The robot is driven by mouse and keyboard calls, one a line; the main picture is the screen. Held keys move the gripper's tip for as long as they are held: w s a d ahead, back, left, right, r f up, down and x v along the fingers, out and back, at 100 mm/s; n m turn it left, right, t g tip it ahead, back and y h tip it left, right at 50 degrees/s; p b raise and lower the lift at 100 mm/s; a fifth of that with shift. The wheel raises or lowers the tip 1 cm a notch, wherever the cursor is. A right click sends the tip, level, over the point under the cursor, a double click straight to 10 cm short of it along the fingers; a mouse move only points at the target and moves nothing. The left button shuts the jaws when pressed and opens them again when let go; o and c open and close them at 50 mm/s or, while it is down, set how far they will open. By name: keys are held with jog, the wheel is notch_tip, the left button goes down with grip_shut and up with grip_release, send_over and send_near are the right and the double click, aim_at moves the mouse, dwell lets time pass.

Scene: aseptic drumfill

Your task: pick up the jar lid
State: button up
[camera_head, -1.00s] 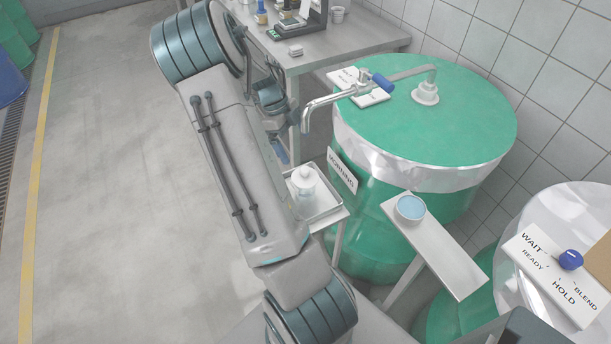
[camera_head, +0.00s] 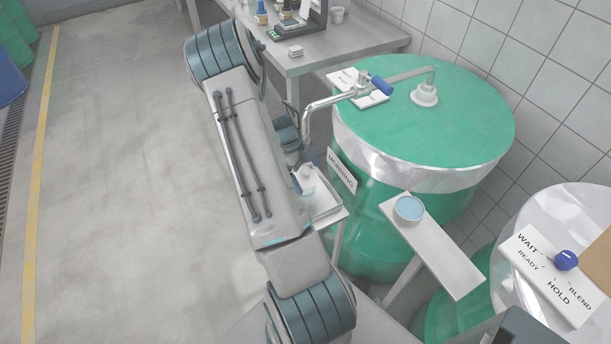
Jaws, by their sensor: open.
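A white jar (camera_head: 307,188) stands on a small metal tray (camera_head: 330,207) in front of the large green drum. Its pale jar lid (camera_head: 308,175) appears to be on top, partly hidden by my gripper and arm. My gripper (camera_head: 305,170) is open, with its bluish fingers at the top of the jar. One finger shows on the left of the lid and one behind it. I cannot tell whether they touch it.
The green drum (camera_head: 430,125) carries a metal tap (camera_head: 335,97) with a blue handle, close above my gripper. A round light-blue dish (camera_head: 409,208) sits on a white shelf (camera_head: 450,258) at right. A bench (camera_head: 345,42) stands behind. The floor at left is clear.

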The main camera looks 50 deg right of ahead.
jog(key=c, duration=1)
jog(key=shift+c, duration=0.2)
jog(key=shift+r, duration=0.15)
